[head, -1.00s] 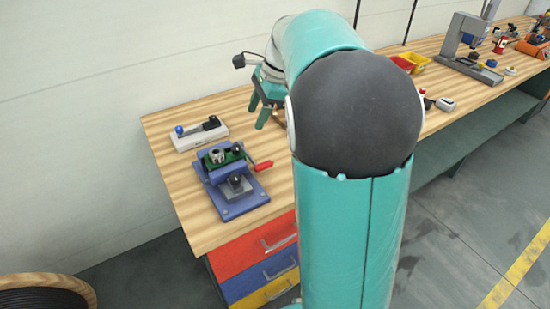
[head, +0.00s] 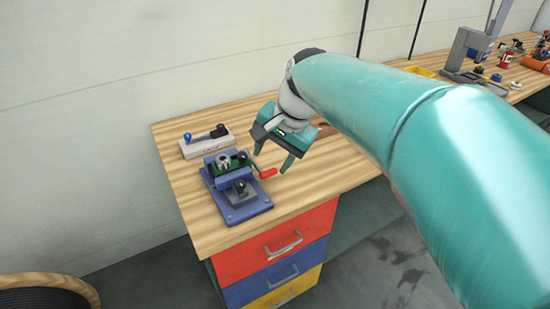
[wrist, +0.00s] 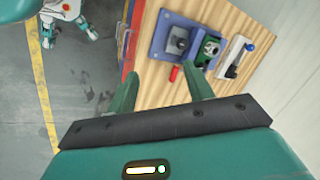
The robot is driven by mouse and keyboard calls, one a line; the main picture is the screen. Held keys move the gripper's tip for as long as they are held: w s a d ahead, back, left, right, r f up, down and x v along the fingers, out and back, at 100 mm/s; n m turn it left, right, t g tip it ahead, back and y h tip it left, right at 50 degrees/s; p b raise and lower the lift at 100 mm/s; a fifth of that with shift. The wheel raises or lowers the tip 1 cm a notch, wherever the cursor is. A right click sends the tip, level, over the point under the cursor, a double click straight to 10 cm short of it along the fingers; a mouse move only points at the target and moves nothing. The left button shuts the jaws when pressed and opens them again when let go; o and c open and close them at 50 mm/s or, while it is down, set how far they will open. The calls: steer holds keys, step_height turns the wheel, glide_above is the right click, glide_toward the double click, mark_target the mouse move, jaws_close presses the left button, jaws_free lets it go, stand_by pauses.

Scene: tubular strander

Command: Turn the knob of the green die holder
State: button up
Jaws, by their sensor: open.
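The green die holder (head: 231,162) sits clamped in a blue vise (head: 236,207) on the wooden bench, with a metal ring on its top. A small dark knob (head: 243,157) appears at its right end, partly hard to make out. The green holder also shows in the wrist view (wrist: 207,50), upper right, beyond my right finger. My gripper (head: 271,160) is open and empty, pointing down just right of the vise, near its red handle (head: 268,173). In the wrist view the red handle (wrist: 174,73) lies between the open fingers (wrist: 164,84).
A pale block with a black lever and blue ball (head: 206,145) lies behind the vise. A yellow bin (head: 419,71) and a grey press (head: 466,52) stand farther right on the bench. Coloured drawers (head: 275,250) are below. A cable reel (head: 45,292) is at lower left.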

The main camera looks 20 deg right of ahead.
steer(key=shift+s+a+n, duration=0.2)
steer(key=shift+s+n, duration=0.1)
steer(key=shift+s, duration=0.3)
steer(key=shift+s+a+n, duration=0.15)
steer(key=shift+s+n, duration=0.15)
steer(key=shift+s, duration=0.3)
